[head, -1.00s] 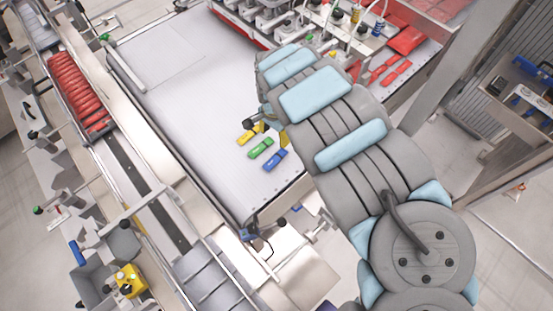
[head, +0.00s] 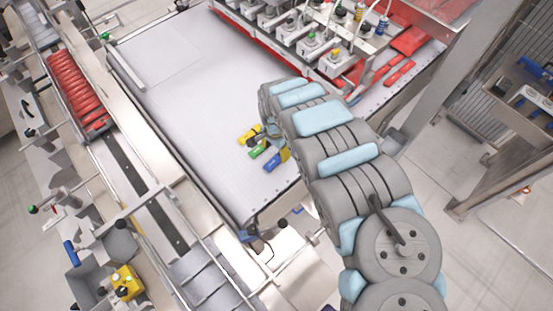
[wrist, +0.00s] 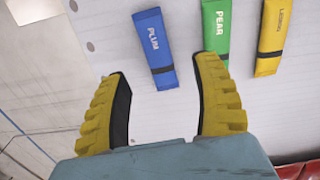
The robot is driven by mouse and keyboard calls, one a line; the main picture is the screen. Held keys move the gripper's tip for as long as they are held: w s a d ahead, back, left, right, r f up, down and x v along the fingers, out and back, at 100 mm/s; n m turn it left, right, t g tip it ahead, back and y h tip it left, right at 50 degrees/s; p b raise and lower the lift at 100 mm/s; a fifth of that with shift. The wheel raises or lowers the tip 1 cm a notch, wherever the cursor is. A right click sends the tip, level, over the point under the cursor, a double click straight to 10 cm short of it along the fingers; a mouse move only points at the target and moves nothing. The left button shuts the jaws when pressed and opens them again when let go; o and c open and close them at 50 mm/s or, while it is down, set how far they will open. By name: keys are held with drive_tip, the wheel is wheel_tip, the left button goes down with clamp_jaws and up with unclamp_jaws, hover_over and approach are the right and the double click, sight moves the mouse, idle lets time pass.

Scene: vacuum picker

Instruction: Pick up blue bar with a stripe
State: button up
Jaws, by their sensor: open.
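The blue bar (wrist: 153,42) lies on the white belt, marked PLUM, with a thin dark stripe across it near its lower end. My gripper (wrist: 163,66) is open, its two yellow fingers apart, with the lower end of the blue bar between the fingertips in the picture. I cannot tell their height above the belt. In the head view the blue bar (head: 275,161) is partly hidden by my gripper. A green bar (wrist: 216,25) marked PEAR and a yellow bar (wrist: 271,35) marked LEMON lie to its right in the wrist view.
The right finger is close to the green bar's lower end. The white belt (head: 190,95) is clear left of the bars. A row of picker heads (head: 320,50) stands behind, and red bars (head: 400,72) lie at the far right. A red stack (head: 75,88) sits left.

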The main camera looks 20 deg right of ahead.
sight(277, 159)
drive_tip(key=shift+s+d+f, duration=0.1)
drive_tip(key=shift+d+f, duration=0.05)
drive_tip(key=shift+f, duration=2.65)
clamp_jaws()
